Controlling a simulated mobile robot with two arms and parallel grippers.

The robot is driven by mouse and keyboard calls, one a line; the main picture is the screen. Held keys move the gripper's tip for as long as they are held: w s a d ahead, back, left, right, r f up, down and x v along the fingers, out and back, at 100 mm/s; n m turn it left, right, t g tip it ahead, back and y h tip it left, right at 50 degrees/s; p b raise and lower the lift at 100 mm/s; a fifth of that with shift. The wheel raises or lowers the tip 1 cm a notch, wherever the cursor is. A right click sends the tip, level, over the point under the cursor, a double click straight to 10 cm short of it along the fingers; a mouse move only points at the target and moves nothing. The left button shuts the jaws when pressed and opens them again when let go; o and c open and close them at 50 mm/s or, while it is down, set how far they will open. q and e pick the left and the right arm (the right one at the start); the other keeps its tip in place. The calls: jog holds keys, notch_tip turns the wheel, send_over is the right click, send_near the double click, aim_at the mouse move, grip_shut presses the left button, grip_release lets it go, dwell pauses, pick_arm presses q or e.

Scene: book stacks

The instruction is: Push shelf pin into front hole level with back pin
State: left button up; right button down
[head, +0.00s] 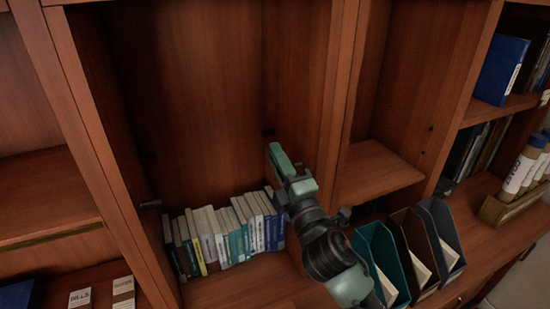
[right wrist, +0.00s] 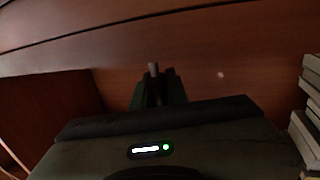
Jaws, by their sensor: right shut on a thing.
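My right gripper (head: 279,158) reaches into the tall open bay, close to its right side wall. In the right wrist view its fingers (right wrist: 157,88) are shut on a small grey shelf pin (right wrist: 153,69), whose end sticks out beyond the tips toward the wood panel. I cannot tell whether it touches the panel. A small pale round spot (right wrist: 220,75), perhaps the back pin, shows on that panel to the right of the held pin. The front hole cannot be made out. My left gripper is out of view.
A row of books (head: 228,232) stands on the bay's lower shelf, just below and left of my right gripper. Magazine files (head: 437,237) stand to the right of my arm. The upper bay is empty.

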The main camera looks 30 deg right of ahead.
jog(key=shift+d, duration=1.2)
jog(key=c, duration=1.3)
grip_release()
jog(key=shift+s, duration=0.1)
jog(key=b+v, duration=0.3)
jog(key=v, duration=0.4)
jog(key=shift+s+f, duration=0.1)
jog(key=shift+s, duration=0.3)
